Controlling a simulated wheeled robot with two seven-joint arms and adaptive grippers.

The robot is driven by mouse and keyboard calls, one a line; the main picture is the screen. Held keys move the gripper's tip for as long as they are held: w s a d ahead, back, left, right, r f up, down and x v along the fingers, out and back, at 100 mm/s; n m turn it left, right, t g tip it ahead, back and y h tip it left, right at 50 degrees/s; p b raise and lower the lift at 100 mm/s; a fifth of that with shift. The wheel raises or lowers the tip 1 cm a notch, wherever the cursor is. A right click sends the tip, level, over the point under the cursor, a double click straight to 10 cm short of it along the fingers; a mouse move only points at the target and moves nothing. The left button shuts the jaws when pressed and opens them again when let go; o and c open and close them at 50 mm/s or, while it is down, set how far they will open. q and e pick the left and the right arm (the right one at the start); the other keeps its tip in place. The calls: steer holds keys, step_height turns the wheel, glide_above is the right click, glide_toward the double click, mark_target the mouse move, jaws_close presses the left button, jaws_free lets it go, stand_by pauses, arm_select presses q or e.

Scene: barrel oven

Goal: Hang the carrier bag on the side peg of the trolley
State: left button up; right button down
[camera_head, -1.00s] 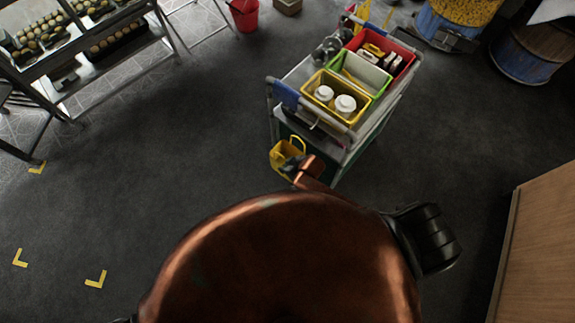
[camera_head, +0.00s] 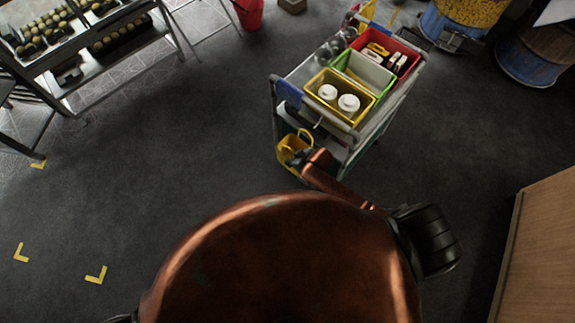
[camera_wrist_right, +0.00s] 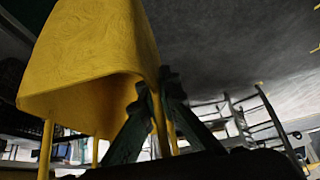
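The yellow carrier bag (camera_head: 289,150) hangs low beside the near left end of the trolley (camera_head: 370,128) in the head view. It fills the upper left of the right wrist view (camera_wrist_right: 95,60), with its straps at the fingers. My right gripper (camera_wrist_right: 160,88) is shut on the bag's strap. In the head view the right gripper (camera_head: 306,150) is dark and small, at the end of my copper arm. I cannot tell whether the bag touches the trolley. The side peg cannot be made out. My left gripper is not in view.
The trolley top holds a yellow bin (camera_head: 338,112) with two white tubs, a green bin (camera_head: 354,83) and a red bin (camera_head: 410,65). A dark rack (camera_head: 75,95) stands at left, a wooden panel (camera_head: 540,250) at right. Floor left of the trolley is clear.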

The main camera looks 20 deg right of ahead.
steer(key=shift+w+d+f+b, duration=0.1)
steer(key=shift+w+d+b, duration=0.35)
steer(key=shift+d, duration=0.25)
steer(key=shift+w+d+f+b, duration=0.1)
steer(key=shift+w+d+b, duration=0.2)
steer(key=shift+d+b, duration=0.35)
steer(key=shift+w+d+f+b, duration=0.1)
steer(key=shift+w+d+b, duration=0.3)
steer(key=shift+d, duration=0.4)
steer(key=shift+w+d+f, duration=0.2)
steer(key=shift+w+d, duration=0.1)
steer(key=shift+d, duration=0.1)
steer(key=shift+d+f+p, duration=0.1)
steer(key=shift+p, duration=0.2)
steer(key=c, duration=2.1)
jaws_free()
